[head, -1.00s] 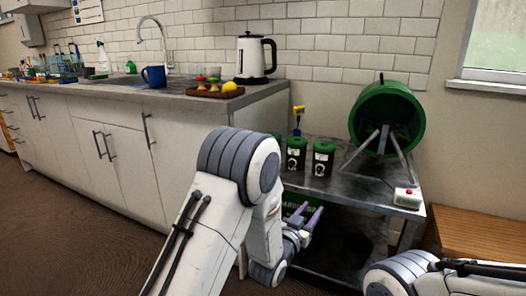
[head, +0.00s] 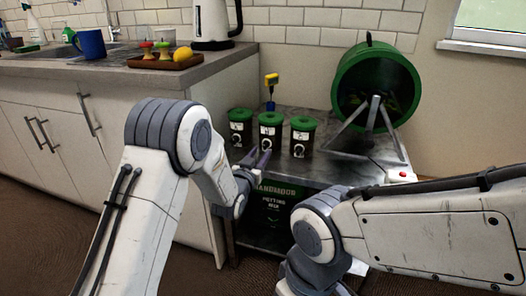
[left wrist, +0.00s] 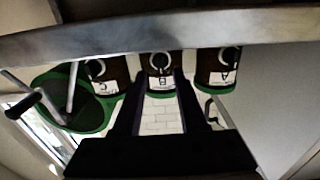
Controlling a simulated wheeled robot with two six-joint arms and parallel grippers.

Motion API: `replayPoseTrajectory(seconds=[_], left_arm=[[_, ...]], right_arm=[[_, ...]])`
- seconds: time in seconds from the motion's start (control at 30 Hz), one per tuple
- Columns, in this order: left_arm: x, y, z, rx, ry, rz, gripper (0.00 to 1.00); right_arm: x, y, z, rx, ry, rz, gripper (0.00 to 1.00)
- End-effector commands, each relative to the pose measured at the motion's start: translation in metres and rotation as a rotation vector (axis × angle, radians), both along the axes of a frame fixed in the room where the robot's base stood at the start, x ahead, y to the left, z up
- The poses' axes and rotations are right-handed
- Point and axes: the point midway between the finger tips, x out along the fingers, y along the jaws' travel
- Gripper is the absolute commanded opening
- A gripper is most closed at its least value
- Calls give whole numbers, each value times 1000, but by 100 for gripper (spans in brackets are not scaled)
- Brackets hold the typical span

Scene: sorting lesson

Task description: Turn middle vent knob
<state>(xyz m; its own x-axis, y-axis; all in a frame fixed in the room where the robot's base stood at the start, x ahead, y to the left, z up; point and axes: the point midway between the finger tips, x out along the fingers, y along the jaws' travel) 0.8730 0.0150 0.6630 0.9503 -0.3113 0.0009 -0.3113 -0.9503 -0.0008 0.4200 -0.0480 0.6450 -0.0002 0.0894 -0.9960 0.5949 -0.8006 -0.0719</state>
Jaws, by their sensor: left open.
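Three dark canisters with green lids and round vent knobs stand in a row on the metal bench (head: 345,170): left (head: 240,128), middle (head: 270,133) and right (head: 303,137). The middle vent knob (head: 268,146) is on the canister's front. In the left wrist view, which is upside down, the middle canister (left wrist: 160,87) is marked B, between C (left wrist: 108,78) and A (left wrist: 216,70). My left gripper (head: 259,158) is open and empty, just in front of the middle canister. Its fingers frame that canister in the wrist view; contact does not show. My right gripper is not visible.
A green drum (head: 374,62) on a metal stand is at the bench's right, near a box with a red button (head: 401,175). A yellow-topped tool (head: 271,88) stands behind the canisters. The counter (head: 150,75) is at left.

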Motion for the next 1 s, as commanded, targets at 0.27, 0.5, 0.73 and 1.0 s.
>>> replayPoseTrajectory(seconds=[0.27, 0.5, 0.73, 1.0], left_arm=[[30, -8, -1, -1, 0, 2, 41], [34, -9, 0, -1, 1, 3, 41], [34, -9, 0, -1, 1, 2, 0], [33, -11, 0, 7, -1, 0, 0]], right_arm=[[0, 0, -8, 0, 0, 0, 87], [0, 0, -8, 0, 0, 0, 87], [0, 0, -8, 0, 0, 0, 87], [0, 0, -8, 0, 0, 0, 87]])
